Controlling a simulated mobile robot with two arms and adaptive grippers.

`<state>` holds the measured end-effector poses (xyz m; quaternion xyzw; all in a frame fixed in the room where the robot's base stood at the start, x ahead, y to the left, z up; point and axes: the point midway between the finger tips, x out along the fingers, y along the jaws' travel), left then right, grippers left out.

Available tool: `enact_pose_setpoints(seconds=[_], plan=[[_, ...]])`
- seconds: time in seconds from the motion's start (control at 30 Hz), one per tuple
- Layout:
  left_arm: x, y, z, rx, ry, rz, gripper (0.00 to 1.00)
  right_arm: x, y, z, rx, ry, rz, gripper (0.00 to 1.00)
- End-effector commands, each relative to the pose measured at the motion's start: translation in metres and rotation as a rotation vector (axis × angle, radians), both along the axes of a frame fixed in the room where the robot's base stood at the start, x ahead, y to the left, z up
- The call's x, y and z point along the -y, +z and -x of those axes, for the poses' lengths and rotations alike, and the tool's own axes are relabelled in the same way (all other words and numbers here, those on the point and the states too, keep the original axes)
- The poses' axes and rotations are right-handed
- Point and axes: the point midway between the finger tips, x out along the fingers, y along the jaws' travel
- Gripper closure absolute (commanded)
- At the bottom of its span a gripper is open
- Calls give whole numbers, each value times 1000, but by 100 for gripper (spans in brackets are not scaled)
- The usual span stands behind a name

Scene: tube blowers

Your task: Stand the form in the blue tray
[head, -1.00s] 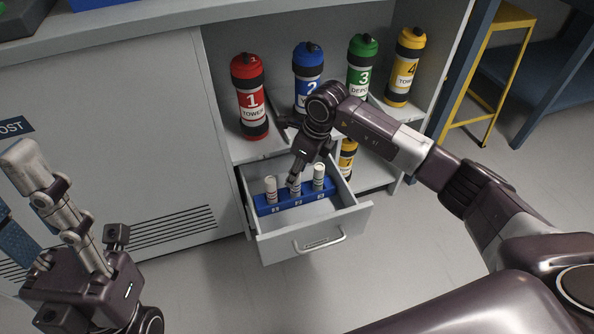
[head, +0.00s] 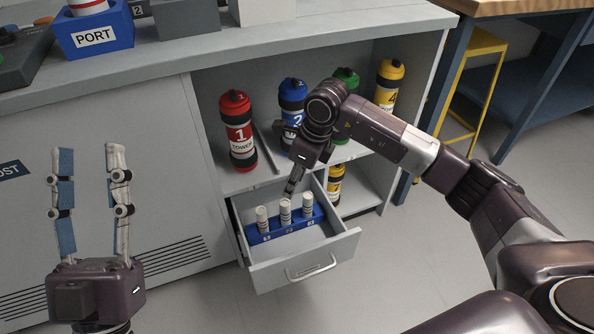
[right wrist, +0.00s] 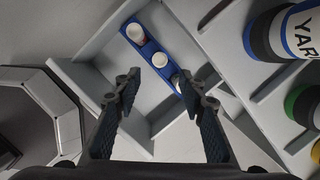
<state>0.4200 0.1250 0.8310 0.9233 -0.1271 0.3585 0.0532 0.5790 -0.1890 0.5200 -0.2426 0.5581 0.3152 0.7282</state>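A blue tray (head: 262,239) with several numbered slots sits in the open drawer, with white cylindrical forms standing upright in it: a left one (head: 262,220), a middle one (head: 285,211) and a right one (head: 307,204). My right gripper (head: 290,192) points down just above the middle form. The right wrist view shows that right gripper (right wrist: 160,85) open, its fingers wide apart. The white form tops and the blue tray (right wrist: 150,45) show between and beyond the fingers; one form is partly hidden by a finger. My left gripper (head: 89,150) is open and empty, its fingers pointing up.
The grey drawer (head: 318,270) is pulled out below a shelf holding red (head: 237,130), blue (head: 292,100), green and yellow (head: 388,85) canisters. A blue box marked PORT (head: 95,37) stands on the counter. The floor in front is clear.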

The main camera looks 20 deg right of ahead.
Motion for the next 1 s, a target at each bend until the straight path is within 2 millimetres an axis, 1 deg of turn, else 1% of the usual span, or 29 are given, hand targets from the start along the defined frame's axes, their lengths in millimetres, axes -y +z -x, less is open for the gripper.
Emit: enact_pose_setpoints(seconds=[0.03,0.1,0.2,0.33,0.47,1.0], plan=[[1,-5,-6,-42,3,-12,60,1,8,1,2,1,0,62],[2,-14,-14,-92,6,-27,60,3,14,2,1,1,-1,62],[3,-25,-21,-146,8,-43,60,4,20,3,0,0,0,62],[3,-32,-26,-184,9,-53,60,5,24,4,0,1,0,62],[3,-35,-27,-194,11,-56,60,5,25,5,0,1,0,62],[3,-34,-26,-191,9,-55,60,5,24,5,-1,0,-1,62]])
